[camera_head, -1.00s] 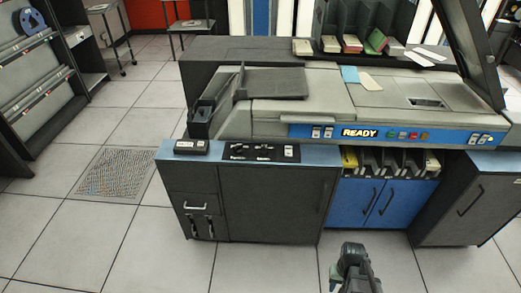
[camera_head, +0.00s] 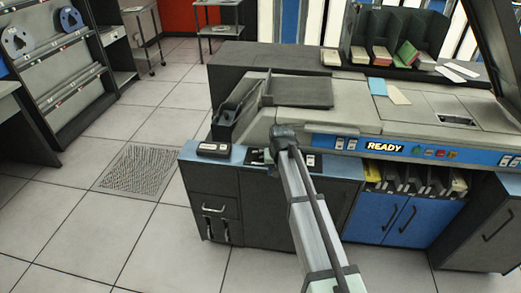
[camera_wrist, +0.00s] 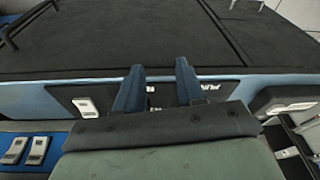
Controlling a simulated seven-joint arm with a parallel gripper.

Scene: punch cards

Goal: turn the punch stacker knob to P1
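The dark control panel (camera_head: 257,156) lies on the blue top edge of the cabinet under the card machine. My arm covers much of it in the head view. In the wrist view the panel (camera_wrist: 60,96) appears turned around, with white lettering (camera_wrist: 211,87) at the right and a white rocker switch (camera_wrist: 87,105) at the left. My gripper (camera_wrist: 160,72) is open, its two blue fingers apart over the panel with nothing clearly held between them. I cannot make out the punch stacker knob or its setting; the fingers and wrist block part of the panel.
A small black box (camera_head: 214,149) sits left of the panel. The blue READY strip (camera_head: 385,147) runs along the machine front at the right. Blue cabinet doors (camera_head: 385,217) stand below it. The floor to the left is open.

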